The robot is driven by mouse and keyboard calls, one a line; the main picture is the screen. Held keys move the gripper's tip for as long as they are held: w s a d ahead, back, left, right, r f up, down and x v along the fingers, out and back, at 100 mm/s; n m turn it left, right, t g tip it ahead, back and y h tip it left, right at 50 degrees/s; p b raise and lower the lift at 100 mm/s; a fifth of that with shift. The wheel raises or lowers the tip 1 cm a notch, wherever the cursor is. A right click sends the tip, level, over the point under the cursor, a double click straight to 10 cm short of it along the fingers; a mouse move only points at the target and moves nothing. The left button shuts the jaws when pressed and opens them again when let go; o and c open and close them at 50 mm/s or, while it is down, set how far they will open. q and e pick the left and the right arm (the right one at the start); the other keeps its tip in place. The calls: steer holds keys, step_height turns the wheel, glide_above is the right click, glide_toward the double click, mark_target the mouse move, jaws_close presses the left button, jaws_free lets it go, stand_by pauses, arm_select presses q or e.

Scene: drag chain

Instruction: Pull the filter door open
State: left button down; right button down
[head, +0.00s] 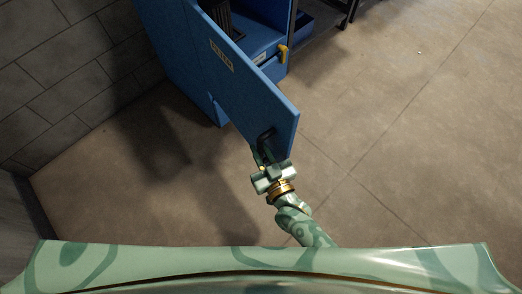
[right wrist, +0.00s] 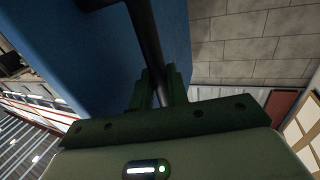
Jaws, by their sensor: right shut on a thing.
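The blue filter door (head: 235,75) stands swung out from the blue cabinet (head: 171,50) in the head view, with a small yellowish label on its face. A dark bar handle (head: 266,136) sits near its free end; the handle also shows as a black bar in the right wrist view (right wrist: 146,38). My right gripper (head: 262,158) is at this handle, its two fingers shut around the bar in the right wrist view (right wrist: 160,88). My left gripper is not in view.
The open cabinet inside shows a blue ledge with a yellow latch-like part (head: 282,54). A grey block wall (head: 65,75) stands at the left. The concrete floor (head: 410,150) to the right of the door is clear.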

steer(key=shift+w+r, duration=0.1)
steer(key=c, duration=1.4)
jaws_free()
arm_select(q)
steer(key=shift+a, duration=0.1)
